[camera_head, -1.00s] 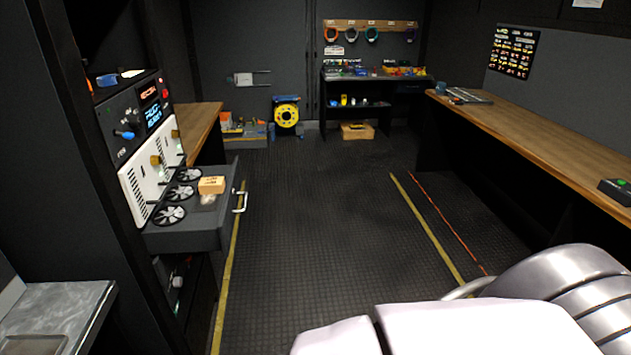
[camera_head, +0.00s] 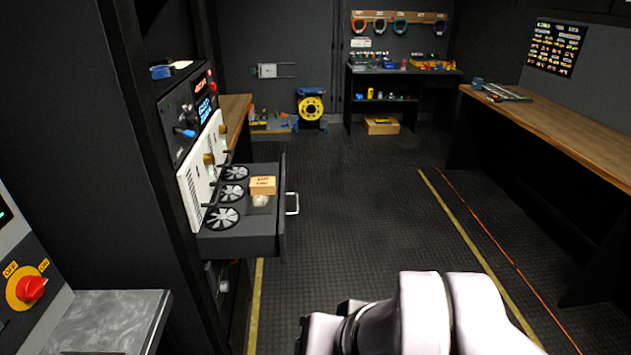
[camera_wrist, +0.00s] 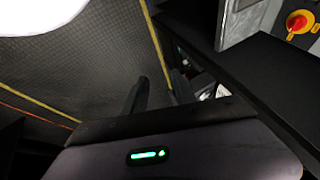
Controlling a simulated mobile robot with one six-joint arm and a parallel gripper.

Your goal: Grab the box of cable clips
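A small tan cardboard box (camera_head: 262,186) with a dark label sits in the open drawer (camera_head: 240,243) at the left in the head view. It looks like the box of cable clips, but I cannot read its label. A small pale round item (camera_head: 260,201) lies just in front of it, beside several black fans. My gripper (camera_wrist: 159,92) shows in the wrist view with its two dark fingers apart and nothing between them. It is well short of the drawer. In the head view only my pale arm links show at the bottom.
The drawer's handle (camera_head: 292,204) juts into the aisle. A grey metal counter (camera_head: 115,312) and a panel with a red switch (camera_head: 32,289) stand at the near left. A long wooden bench (camera_head: 560,125) runs along the right. The floor between is clear.

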